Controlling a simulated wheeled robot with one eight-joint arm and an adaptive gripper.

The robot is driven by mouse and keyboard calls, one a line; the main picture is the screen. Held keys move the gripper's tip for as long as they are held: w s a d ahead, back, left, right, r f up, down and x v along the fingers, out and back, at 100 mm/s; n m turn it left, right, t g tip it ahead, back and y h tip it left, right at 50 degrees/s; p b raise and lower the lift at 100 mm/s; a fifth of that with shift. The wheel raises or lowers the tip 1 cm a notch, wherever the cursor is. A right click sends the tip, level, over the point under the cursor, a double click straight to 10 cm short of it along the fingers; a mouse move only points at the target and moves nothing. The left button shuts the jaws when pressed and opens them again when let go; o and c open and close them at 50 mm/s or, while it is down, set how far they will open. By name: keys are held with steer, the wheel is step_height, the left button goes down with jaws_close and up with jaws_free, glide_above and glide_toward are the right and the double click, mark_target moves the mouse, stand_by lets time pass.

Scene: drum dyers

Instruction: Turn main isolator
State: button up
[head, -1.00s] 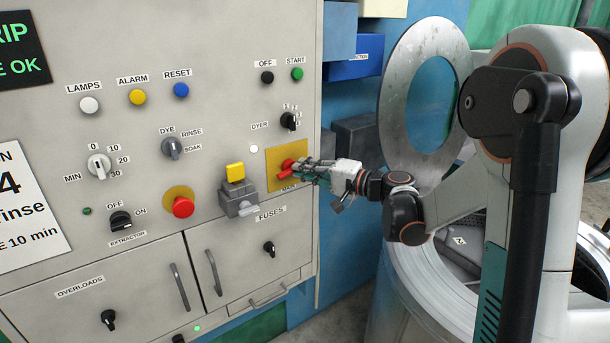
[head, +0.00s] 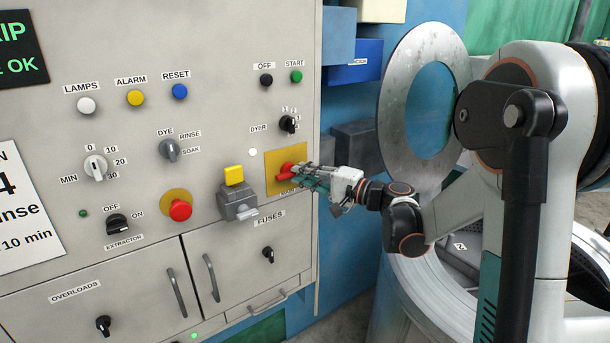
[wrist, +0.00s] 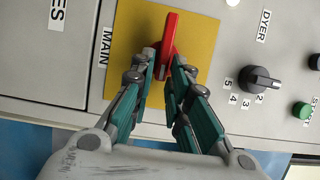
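The main isolator is a red handle (head: 286,169) on a yellow plate (head: 272,160), at the right side of the grey panel. The wrist view shows the red handle (wrist: 169,38) standing out over the yellow plate (wrist: 205,35), slightly tilted in that picture. My gripper (head: 298,174) is at the handle, reaching in from the right. In the wrist view its fingertips (wrist: 166,58) lie on either side of the handle's lower part, very close to it. I cannot tell whether they touch it.
Left of the plate is a grey box with a yellow top (head: 234,176), and beyond it a red mushroom button (head: 180,210). The DYER selector (head: 288,124) is above the plate. A fuses door (head: 240,260) is below. A round metal drum door (head: 395,95) stands open to the right.

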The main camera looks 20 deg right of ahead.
steer(key=shift+o, duration=0.2)
steer(key=v, duration=1.2)
stand_by(0.4)
